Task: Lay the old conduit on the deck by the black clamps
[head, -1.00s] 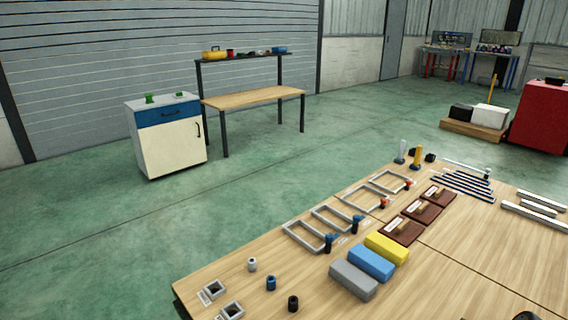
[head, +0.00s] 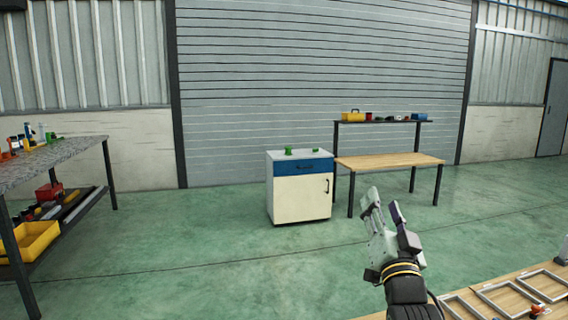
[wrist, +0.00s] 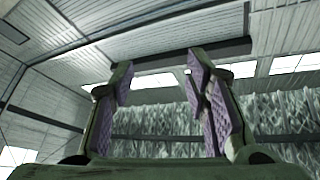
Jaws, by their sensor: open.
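My gripper (head: 384,208) is raised in front of my body at the lower right of the head view. Its fingers point up and stand apart. In the wrist view the two fingers with purple pads (wrist: 170,105) are open with nothing between them, and only walls and roof show beyond. No conduit and no black clamps can be made out in the current views. A corner of the wooden deck (head: 452,290) shows at the bottom right, partly behind my arm and cut off by the picture edge.
Grey frames (head: 502,298) lie on the deck. A white cabinet with a blue drawer (head: 300,190) stands beside a wooden workbench (head: 385,162) at the shutter wall. A stone-topped bench (head: 50,160) with a yellow bin (head: 30,242) is at left. Green floor between is clear.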

